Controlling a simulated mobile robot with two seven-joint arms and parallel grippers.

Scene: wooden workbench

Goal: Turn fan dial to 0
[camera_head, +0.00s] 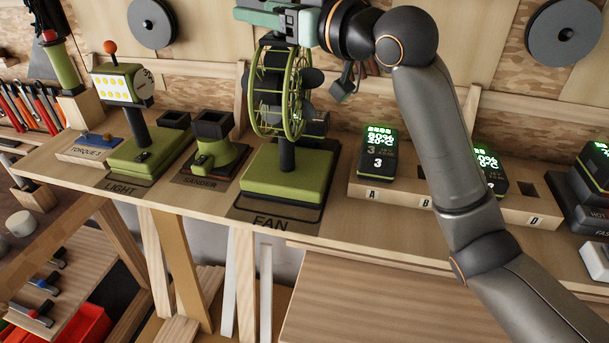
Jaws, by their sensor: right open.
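The fan (277,95) has a green round cage turned nearly edge-on. It stands on a dark post over a green base (286,175), behind the FAN label on the bench. A dark round part (312,78) sticks out at the right of the cage; I cannot tell whether it is the dial, and no dial marking is readable. My right gripper (277,18) is open at the top edge, above the fan cage. Its teal and grey body shows, while its fingertips are not clearly visible. Contact with the fan cannot be made out. My left gripper is out of view.
A light (125,85) and a green sander (213,140) stand left of the fan. Battery packs with green displays (378,150) sit in a wooden holder (405,200) at the right, partly behind my right arm. The bench front by the FAN label is clear.

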